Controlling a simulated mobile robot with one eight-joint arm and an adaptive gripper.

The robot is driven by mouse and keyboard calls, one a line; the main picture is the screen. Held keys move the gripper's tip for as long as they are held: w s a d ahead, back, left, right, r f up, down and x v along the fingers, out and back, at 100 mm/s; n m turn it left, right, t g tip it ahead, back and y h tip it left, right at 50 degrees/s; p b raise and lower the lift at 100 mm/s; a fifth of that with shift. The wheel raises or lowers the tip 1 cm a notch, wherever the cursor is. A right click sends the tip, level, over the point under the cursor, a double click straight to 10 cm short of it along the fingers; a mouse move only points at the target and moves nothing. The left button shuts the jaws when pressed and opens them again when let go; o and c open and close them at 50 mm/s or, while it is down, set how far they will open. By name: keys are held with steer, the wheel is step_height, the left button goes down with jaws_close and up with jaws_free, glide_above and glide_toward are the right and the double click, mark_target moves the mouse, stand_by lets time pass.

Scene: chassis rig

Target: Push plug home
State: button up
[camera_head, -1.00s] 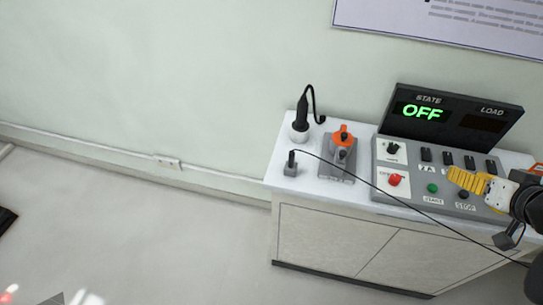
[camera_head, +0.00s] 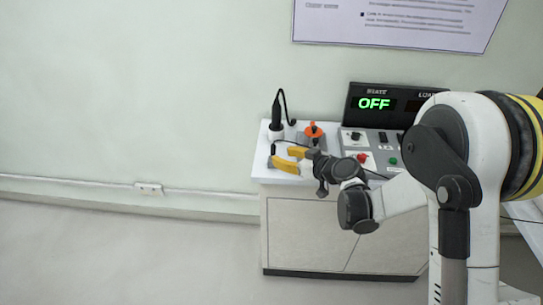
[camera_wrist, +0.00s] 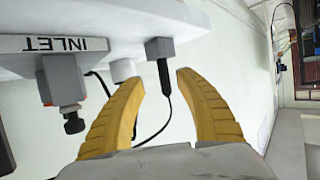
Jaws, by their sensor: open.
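The black plug (camera_wrist: 165,76) stands in a small grey socket block (camera_wrist: 159,48), and a thin black cable trails from it. I cannot tell how deep it sits. In the head view the plug (camera_head: 272,149) is at the left front of the white cabinet top, its lower part and block mostly hidden by my gripper. My gripper (camera_head: 282,157) has yellow fingers spread open and empty. In the wrist view the gripper (camera_wrist: 160,80) has the plug lined up between its fingertips, slightly beyond them; contact is not visible.
A black tool (camera_head: 276,114) stands in a white cup behind the plug.

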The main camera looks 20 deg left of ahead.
mark_target(273, 152)
steer(key=b+x, duration=0.1)
steer(key=x, duration=0.1)
steer(key=b+x, duration=0.1)
steer(key=x, duration=0.2)
steer(key=shift+s+a+r, duration=0.15)
steer(key=shift+a+r, duration=0.05)
steer(key=shift+a, duration=0.1)
steer(key=shift+r, duration=0.1)
jaws_close()
steer(key=shift+r, duration=0.1)
